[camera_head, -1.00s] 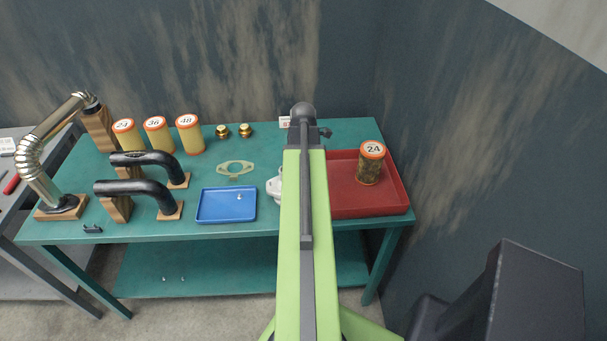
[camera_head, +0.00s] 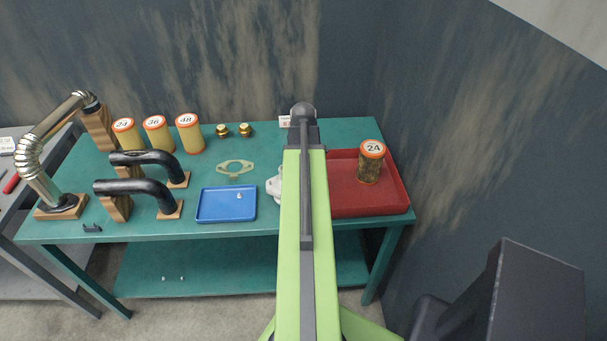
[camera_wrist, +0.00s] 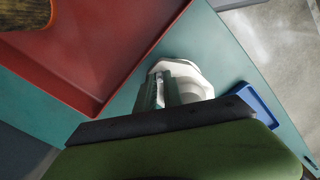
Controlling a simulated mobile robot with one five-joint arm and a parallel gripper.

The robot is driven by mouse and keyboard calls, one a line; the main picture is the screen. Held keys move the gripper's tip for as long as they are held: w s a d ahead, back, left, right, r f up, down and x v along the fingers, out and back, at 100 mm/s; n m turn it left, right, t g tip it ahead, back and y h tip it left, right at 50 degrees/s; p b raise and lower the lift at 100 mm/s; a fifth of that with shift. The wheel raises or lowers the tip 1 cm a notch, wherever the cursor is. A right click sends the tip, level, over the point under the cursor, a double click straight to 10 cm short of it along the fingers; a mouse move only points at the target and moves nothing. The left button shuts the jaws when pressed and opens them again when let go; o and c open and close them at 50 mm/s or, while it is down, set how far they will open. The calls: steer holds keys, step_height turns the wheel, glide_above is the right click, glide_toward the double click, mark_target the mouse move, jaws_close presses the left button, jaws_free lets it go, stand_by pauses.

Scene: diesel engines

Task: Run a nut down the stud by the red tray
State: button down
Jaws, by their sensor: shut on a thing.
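The red tray (camera_head: 340,201) lies at the right end of the table, and its wall shows in the wrist view (camera_wrist: 120,85). A white flanged part (camera_head: 273,187) stands on the table just left of it, partly hidden by my arm. In the wrist view this white part (camera_wrist: 192,72) is beyond my fingers. My gripper (camera_wrist: 163,85) is over it, its fingers close together on a small nut that is mostly hidden. I cannot make out the stud; my fingers cover that spot. A small pale nut (camera_head: 239,196) lies in the blue tray (camera_head: 211,207).
A jar marked 24 (camera_head: 370,165) stands in the red tray. A flat gasket (camera_head: 235,169), black pipes (camera_head: 135,189) on wooden blocks, orange-lidded canisters (camera_head: 158,135) and two brass pieces (camera_head: 234,130) are further left. The table front by the blue tray is clear.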

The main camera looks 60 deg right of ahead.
steer(key=c, duration=1.4)
jaws_free()
steer(key=shift+w, duration=0.1)
steer(key=shift+c, duration=0.3)
steer(key=shift+n, duration=1.2)
steer(key=n, duration=0.4)
steer(key=shift+n, duration=0.4)
steer(key=n, duration=0.6)
steer(key=shift+c, duration=0.2)
